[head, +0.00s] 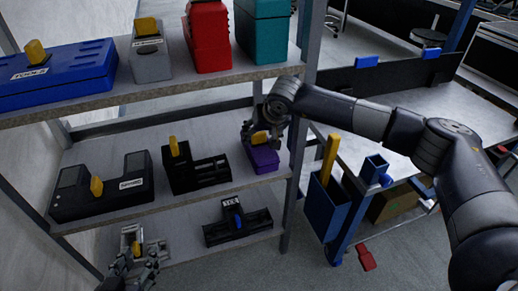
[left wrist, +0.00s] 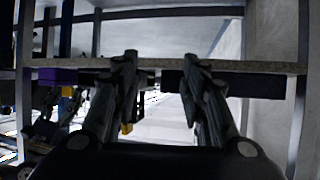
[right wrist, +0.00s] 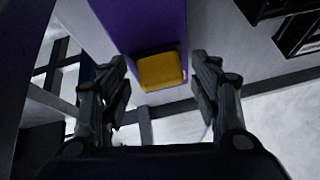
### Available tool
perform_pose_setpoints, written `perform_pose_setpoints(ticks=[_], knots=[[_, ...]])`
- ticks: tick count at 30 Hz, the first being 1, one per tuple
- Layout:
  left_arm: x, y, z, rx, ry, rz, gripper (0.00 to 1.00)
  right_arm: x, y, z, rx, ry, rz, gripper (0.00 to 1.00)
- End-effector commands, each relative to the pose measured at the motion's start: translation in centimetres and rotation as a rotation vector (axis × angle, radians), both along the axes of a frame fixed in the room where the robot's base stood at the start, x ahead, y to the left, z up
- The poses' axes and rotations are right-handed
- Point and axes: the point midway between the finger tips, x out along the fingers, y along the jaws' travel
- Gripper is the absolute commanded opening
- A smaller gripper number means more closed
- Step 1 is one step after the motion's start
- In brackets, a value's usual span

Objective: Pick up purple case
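The purple case (head: 263,158) sits at the right end of the middle shelf, with a yellow block-shaped handle on its top. In the right wrist view the purple case (right wrist: 140,22) and its yellow handle (right wrist: 161,71) lie ahead, between the finger lines. My right gripper (head: 262,136) is at the handle in the head view; its fingers (right wrist: 160,85) are spread, one on each side of the handle, with gaps showing. My left gripper (head: 138,268) is low at the lower shelf, away from the case. Its fingers (left wrist: 160,70) are apart with nothing between them.
Black cases (head: 195,167) stand left of the purple case on the middle shelf (head: 225,195). The upper shelf holds blue (head: 55,75), grey, red (head: 207,35) and teal cases. A shelf post (head: 296,150) stands right of the case. A blue bin (head: 325,200) is further right.

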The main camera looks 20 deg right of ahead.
Motion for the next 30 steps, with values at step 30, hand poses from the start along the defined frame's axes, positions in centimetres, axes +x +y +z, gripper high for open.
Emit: perform_pose_setpoints(ticks=[30], knots=[[-3.2, 1.4, -3.2, 0.050, 0.217, 0.016, 0.40, -3.9, -0.6, 3.0, 0.001, -0.002, 0.000, 0.00]])
